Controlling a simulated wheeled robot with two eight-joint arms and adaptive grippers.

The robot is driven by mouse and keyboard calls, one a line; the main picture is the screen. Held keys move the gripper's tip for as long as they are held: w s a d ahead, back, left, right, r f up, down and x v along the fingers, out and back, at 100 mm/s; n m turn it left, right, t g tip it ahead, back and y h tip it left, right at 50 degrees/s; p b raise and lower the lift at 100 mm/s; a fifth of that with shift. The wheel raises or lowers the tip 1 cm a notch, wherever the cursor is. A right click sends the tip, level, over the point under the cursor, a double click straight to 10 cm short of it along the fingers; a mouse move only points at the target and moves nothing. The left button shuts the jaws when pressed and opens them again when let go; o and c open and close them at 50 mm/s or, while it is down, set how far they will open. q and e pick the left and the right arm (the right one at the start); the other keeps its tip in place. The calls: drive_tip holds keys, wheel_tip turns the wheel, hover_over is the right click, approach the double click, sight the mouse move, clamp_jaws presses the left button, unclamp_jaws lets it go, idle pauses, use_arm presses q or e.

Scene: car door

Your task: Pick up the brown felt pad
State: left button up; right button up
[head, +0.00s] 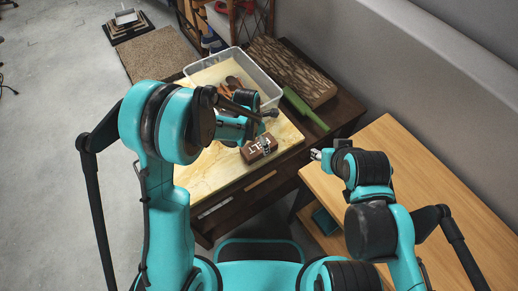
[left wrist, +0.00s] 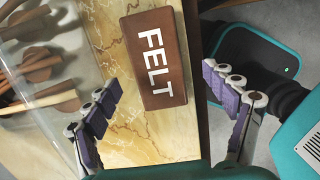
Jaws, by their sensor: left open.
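The brown felt pad (head: 258,150) is a block with white lettering, lying on the pale yellow marbled tabletop. In the left wrist view the felt pad (left wrist: 154,58) shows its top, which reads FELT. My left gripper (head: 252,134) is close to it, partly hidden by its own arm in the head view. In the left wrist view my left gripper (left wrist: 162,86) is open and empty, with a finger to either side of the pad's line and a gap to each. My right gripper (head: 317,154) is off to the right, over the wooden table's edge; its jaws are too small to read.
A clear bin (head: 262,77) with brown items stands behind the pad. A green strip (head: 304,109) and a dark rough board (head: 293,73) lie to its right. The marbled top (head: 214,174) is bare at front left. A light wooden table (head: 420,185) stands at the right.

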sight(259, 146)
use_arm(q)
drive_tip(key=f, duration=0.2)
drive_tip(key=f+b, duration=0.2)
drive_tip(key=f, duration=0.1)
drive_tip(key=shift+w+d+f, duration=0.25)
drive_tip(key=shift+w+f, duration=0.05)
drive_tip(key=shift+w, duration=0.1)
drive_tip(key=shift+r, duration=0.1)
drive_tip(key=shift+c, duration=0.5)
drive_tip(key=c, duration=1.3)
drive_tip(key=shift+o, duration=0.2)
drive_tip(key=shift+r, duration=0.55)
drive_tip(key=r, duration=0.1)
drive_tip(key=r+p, duration=0.2)
drive_tip(key=shift+s+r, duration=0.35)
drive_tip(key=shift+r, duration=0.05)
drive_tip(key=s+r+p, duration=0.3)
drive_tip(key=s+r, duration=0.3)
drive_tip(key=s, duration=0.5)
drive_tip(key=shift+d, duration=0.25)
